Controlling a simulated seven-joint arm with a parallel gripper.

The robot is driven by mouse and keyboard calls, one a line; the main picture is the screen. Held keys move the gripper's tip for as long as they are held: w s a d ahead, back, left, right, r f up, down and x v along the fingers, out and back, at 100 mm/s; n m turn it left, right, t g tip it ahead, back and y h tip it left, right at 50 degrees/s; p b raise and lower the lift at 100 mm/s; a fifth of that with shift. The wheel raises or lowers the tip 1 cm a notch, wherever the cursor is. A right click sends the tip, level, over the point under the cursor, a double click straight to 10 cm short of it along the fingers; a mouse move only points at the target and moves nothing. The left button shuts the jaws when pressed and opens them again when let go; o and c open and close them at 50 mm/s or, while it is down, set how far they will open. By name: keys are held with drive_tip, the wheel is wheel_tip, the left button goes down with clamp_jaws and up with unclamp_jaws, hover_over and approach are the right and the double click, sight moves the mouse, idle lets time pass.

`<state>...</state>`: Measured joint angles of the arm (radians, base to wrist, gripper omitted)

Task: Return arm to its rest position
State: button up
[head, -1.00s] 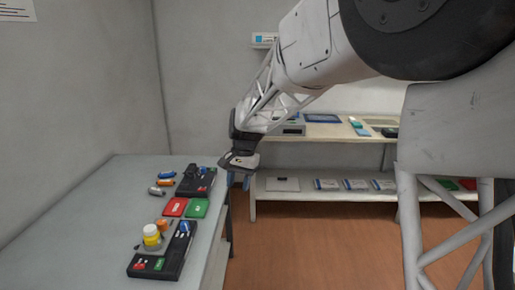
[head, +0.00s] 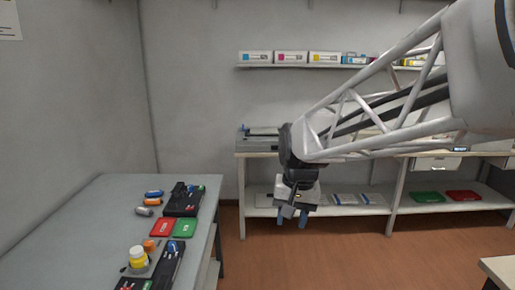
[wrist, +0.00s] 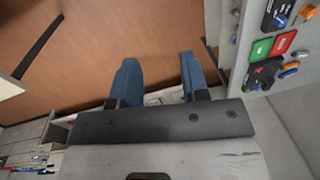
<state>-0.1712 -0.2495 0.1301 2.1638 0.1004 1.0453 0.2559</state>
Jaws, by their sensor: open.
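My gripper (head: 292,216) hangs in the head view over the open floor, between the grey table (head: 85,215) on the left and the shelf unit at the back. Its two blue fingers point down and stand apart, with nothing between them. In the wrist view the gripper (wrist: 157,78) also shows two spread blue fingers against the brown floor. My arm reaches in from the right of the head view.
The grey table holds black devices (head: 183,201), a red pad (head: 162,227), a green pad (head: 185,227), a yellow bottle (head: 138,260) and small cylinders. A wall shelf (head: 300,67) carries boxes. Another table corner (head: 500,268) is at lower right. Brown floor (head: 330,250) is free.

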drive_tip(key=s+d+f, duration=0.1)
drive_tip(key=s+d, duration=0.2)
drive_tip(key=s, duration=0.4)
drive_tip(key=s+d+f+n+t+h, duration=0.1)
drive_tip(key=s+d, duration=0.3)
drive_tip(key=s, duration=0.2)
drive_tip(key=s+d+f+t, duration=0.1)
drive_tip(key=s+d, duration=0.2)
drive_tip(key=s, duration=0.4)
drive_tip(key=shift+s+d+f, duration=0.3)
drive_tip(key=shift+s, duration=0.05)
